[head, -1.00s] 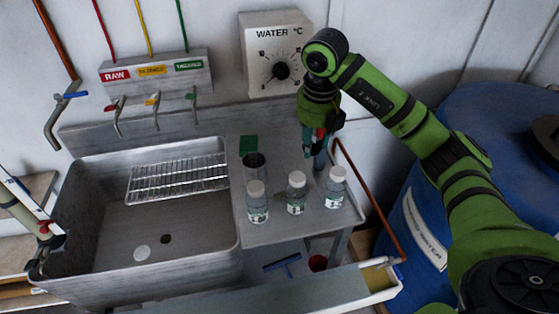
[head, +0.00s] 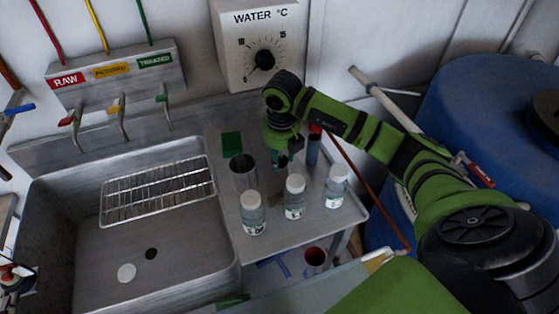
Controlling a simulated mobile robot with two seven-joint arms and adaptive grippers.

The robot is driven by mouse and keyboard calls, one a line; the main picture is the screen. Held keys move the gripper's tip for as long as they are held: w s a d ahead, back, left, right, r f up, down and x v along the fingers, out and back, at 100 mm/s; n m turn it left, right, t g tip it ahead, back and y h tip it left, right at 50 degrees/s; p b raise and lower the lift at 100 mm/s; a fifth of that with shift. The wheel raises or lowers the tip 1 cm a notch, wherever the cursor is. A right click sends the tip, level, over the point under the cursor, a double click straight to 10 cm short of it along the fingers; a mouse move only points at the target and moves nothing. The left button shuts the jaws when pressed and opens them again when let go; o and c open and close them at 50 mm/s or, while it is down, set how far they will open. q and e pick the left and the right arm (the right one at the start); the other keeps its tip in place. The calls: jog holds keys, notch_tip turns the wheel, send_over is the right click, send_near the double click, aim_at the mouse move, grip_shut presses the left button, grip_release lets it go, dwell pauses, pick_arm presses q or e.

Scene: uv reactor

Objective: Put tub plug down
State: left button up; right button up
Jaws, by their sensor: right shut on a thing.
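My right gripper (head: 281,160) points down above the metal drainboard, behind the bottles and just right of a clear beaker. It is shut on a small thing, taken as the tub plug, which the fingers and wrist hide. I cannot make out its shape or whether it touches the drainboard (head: 285,228). A white disc (head: 126,272) lies on the bottom of the sink (head: 90,278), beside the dark drain hole (head: 151,254). My left gripper is not in view.
Several upright vessels stand close to the gripper: the beaker (head: 244,174), white-capped bottles (head: 253,213) (head: 295,197) (head: 336,187), and a dark blue cylinder (head: 313,151). A red cup (head: 315,259) sits below the drainboard.

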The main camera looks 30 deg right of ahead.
aim_at(281, 158)
notch_tip(281, 158, down, 3)
jog(key=shift+s+r+p, duration=0.1)
jog(key=shift+p, duration=0.2)
jog(key=shift+f, duration=0.3)
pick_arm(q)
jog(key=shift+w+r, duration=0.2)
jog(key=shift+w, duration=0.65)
pick_arm(e)
jog(key=o, duration=1)
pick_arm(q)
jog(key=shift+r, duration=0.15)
pick_arm(e)
jog(key=shift+r, duration=0.15)
jog(key=shift+r, duration=0.25)
jog(key=r+b, duration=0.1)
jog(key=r, duration=0.2)
jog(key=r+b, duration=0.1)
jog(key=r, duration=0.3)
jog(key=s+r+b, duration=0.1)
jog(key=r, duration=0.2)
jog(key=shift+a+r, duration=0.25)
jog(key=shift+a, duration=0.05)
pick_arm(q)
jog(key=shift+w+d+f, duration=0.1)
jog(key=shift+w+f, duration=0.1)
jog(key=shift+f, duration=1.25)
pick_arm(e)
jog(key=shift+s+r, duration=0.1)
jog(key=shift+r, duration=0.45)
